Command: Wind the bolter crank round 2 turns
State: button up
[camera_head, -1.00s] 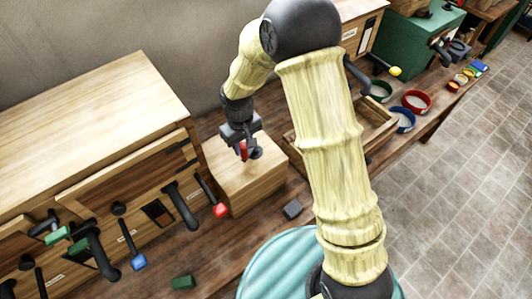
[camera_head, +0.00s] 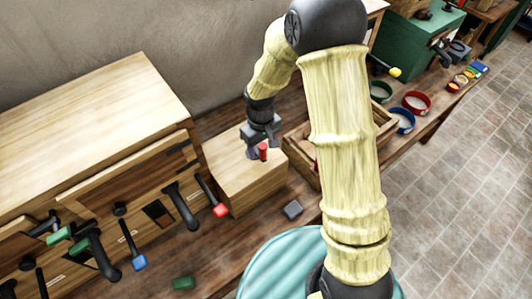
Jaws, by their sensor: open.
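A light wooden box (camera_head: 235,188) stands on the bench in the middle of the view. A short red upright grip (camera_head: 263,151) shows over its top, and I take it for the handle of the bolter crank. My gripper (camera_head: 257,149) points down over the box top, with its dark fingers right at the red grip. The jaws are open. Whether they stand around the grip or beside it, and whether they touch it, I cannot tell. The crank's arm and shaft are mostly hidden by my gripper.
A wooden cabinet (camera_head: 85,120) at left has levers with red (camera_head: 221,210), blue (camera_head: 139,263) and green (camera_head: 57,235) ends. An open wooden tray (camera_head: 301,139) lies right of the box. A small grey block (camera_head: 292,210) and a green block (camera_head: 183,283) lie in front.

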jog(key=shift+w+r+p, duration=0.1)
jog(key=shift+r+p, duration=3.4)
jog(key=shift+r, duration=1.1)
jog(key=shift+f, duration=0.1)
jog(key=shift+s, duration=0.2)
jog(key=s+d+m+t+b, duration=0.2)
jog(key=s+d+m+b, duration=0.4)
jog(key=s+d+b, duration=0.4)
jog(key=s+d, duration=0.2)
jog(key=d, duration=0.2)
jog(key=shift+r+m+t, duration=0.2)
jog(key=shift+m+t, duration=0.1)
jog(key=shift+m, duration=0.1)
jog(key=shift+d, duration=0.1)
